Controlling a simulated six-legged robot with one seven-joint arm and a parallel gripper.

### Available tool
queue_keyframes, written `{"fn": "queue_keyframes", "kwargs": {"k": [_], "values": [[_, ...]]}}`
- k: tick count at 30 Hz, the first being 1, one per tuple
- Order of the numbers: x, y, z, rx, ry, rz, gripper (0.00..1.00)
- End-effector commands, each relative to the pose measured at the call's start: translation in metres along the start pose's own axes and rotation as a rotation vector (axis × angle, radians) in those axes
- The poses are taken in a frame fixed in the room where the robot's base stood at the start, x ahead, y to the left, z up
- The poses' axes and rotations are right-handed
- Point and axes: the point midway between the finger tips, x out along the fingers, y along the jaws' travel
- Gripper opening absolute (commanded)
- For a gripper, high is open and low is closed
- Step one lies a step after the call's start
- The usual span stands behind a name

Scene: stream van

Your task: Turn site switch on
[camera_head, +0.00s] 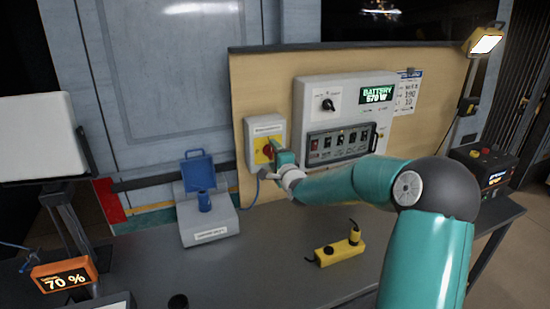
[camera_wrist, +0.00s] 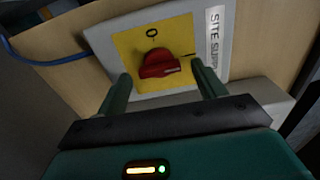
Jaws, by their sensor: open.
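The site switch is a red rotary knob (camera_wrist: 158,64) on a yellow plate (camera_wrist: 128,45) of a grey box labelled "SITE SUPP…" in the wrist view. A "0" mark is above the knob and a line mark is to its right. The knob's grip looks nearly level, pointing toward the line mark. In the head view, the knob (camera_head: 267,150) sits on the grey box (camera_head: 253,130) on the wooden board. My gripper (camera_wrist: 163,85) is open, with one finger at each lower side of the knob; I cannot tell whether either touches it. My arm partly hides the box in the head view.
A larger panel (camera_head: 312,92) with a dial, a row of switches and a "BATTERY 570 W" display is right of the box. On the bench (camera_head: 270,265) are a blue-lidded device (camera_head: 208,222), a yellow block (camera_head: 340,252) and an orange "70 %" display (camera_head: 64,276).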

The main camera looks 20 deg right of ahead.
Motion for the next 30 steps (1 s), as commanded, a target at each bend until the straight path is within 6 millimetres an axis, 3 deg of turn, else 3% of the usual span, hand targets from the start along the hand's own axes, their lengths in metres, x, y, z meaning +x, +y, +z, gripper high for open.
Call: {"fn": "queue_keyframes", "kwargs": {"k": [8, 21, 30], "values": [[-0.025, -0.001, -0.001, -0.004, 0.002, 0.001, 0.69], [-0.117, 0.000, -0.001, -0.003, 0.002, 0.001, 0.69], [-0.138, 0.000, 0.000, 0.000, 0.000, 0.000, 0.69]]}}
